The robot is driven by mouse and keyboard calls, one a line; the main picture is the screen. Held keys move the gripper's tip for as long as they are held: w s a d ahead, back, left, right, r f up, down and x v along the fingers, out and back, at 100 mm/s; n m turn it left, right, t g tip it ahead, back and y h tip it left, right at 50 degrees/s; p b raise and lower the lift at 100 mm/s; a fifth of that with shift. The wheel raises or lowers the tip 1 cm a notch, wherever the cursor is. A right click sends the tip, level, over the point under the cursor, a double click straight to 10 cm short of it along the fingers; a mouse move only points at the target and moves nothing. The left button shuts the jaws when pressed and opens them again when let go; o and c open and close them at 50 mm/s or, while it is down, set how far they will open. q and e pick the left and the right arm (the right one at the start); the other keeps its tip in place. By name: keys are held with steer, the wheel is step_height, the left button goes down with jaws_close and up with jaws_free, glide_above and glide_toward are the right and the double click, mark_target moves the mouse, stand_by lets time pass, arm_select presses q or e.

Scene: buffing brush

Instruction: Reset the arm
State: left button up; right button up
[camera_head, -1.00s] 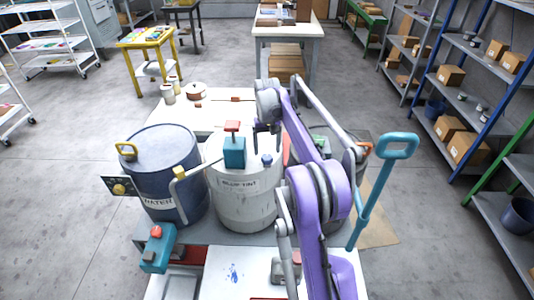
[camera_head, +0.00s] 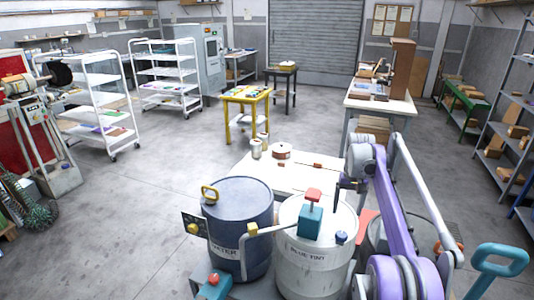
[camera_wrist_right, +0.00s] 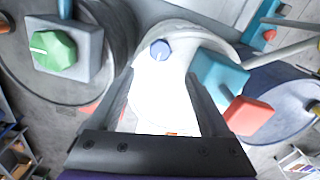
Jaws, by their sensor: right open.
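My right arm is purple and reaches in from the lower right in the head view. Its dark right gripper (camera_head: 350,185) is above the right rear side of the white "BLUE TINT" barrel (camera_head: 312,268). In the right wrist view the right gripper (camera_wrist_right: 160,75) has its two fingers apart, with nothing between them but the barrel's white lid (camera_wrist_right: 165,100) below. A blue knob (camera_wrist_right: 160,50) on that lid shows just beyond the fingertips. The barrel's teal pump block with a red top (camera_head: 311,218) is left of the gripper. My left gripper is not in view.
A dark blue "WATER" barrel (camera_head: 238,240) stands left of the white one. A grey barrel with a green knob (camera_wrist_right: 55,50) is on the other side. A teal handle (camera_head: 497,260) rises at lower right. A white table (camera_head: 285,175) is behind; open floor lies left.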

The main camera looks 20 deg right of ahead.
steer(key=shift+a, duration=0.1)
steer(key=s+a+r+n+t, duration=0.1)
steer(key=s+a, duration=0.4)
steer(key=a, duration=0.4)
steer(key=s+a+r+n+t, duration=0.1)
steer(key=s+a+n+t, duration=0.1)
steer(key=s+a, duration=0.45)
steer(key=s+a+f+n+t, duration=0.1)
steer(key=s+a+f, duration=0.4)
steer(key=s, duration=0.3)
steer(key=s+a+f+n+t, duration=0.1)
steer(key=s+a+f, duration=0.5)
steer(key=s+a, duration=0.2)
steer(key=shift+s+f+n+t, duration=0.2)
steer(key=shift+n+t, duration=0.1)
steer(key=shift+t, duration=0.1)
